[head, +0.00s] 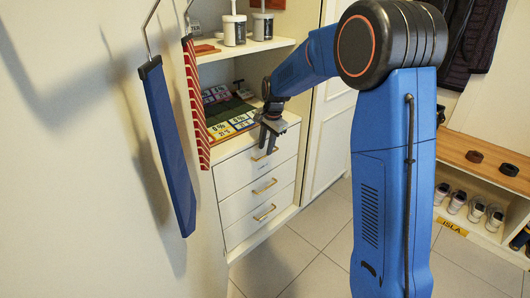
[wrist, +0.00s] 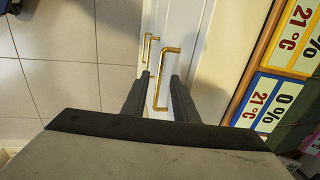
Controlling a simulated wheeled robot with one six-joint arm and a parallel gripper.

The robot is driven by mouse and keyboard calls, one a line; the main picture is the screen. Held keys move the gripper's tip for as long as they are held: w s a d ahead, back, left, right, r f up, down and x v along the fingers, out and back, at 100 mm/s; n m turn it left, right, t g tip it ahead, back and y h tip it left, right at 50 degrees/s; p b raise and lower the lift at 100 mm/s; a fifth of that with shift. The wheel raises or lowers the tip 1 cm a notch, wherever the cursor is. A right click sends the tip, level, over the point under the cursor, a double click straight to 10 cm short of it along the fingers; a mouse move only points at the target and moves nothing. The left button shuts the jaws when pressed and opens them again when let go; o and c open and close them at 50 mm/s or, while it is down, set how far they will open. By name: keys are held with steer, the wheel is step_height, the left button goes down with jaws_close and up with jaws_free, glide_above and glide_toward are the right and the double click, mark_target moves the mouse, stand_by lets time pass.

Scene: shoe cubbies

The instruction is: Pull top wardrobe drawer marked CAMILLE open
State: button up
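The white drawer unit stands in the wardrobe in the head view, with three drawers stacked. The top drawer (head: 232,174) looks closed, its front in line with those below. Its brass bar handle (wrist: 162,82) shows in the wrist view between my gripper's two dark fingers. My gripper (wrist: 159,80) is open, one finger on each side of the handle, with gaps visible; contact cannot be told. In the head view my gripper (head: 268,140) is at the top drawer's front, partly hiding its handle. No CAMILLE label is readable.
Colourful cards (head: 222,127) lie on the surface above the drawers. A blue tie (head: 168,150) and a red striped one (head: 194,105) hang at left. The tiled floor (head: 290,258) before the drawers is clear. A shoe cubby marked ISLA (head: 453,228) stands at right.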

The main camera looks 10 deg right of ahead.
mark_target(265, 151)
steer(key=shift+w+a+f, duration=0.1)
steer(key=shift+w+f, duration=0.05)
steer(key=shift+f, duration=0.65)
steer(key=shift+w+a+f, duration=0.1)
steer(key=shift+f, duration=0.7)
jaws_close()
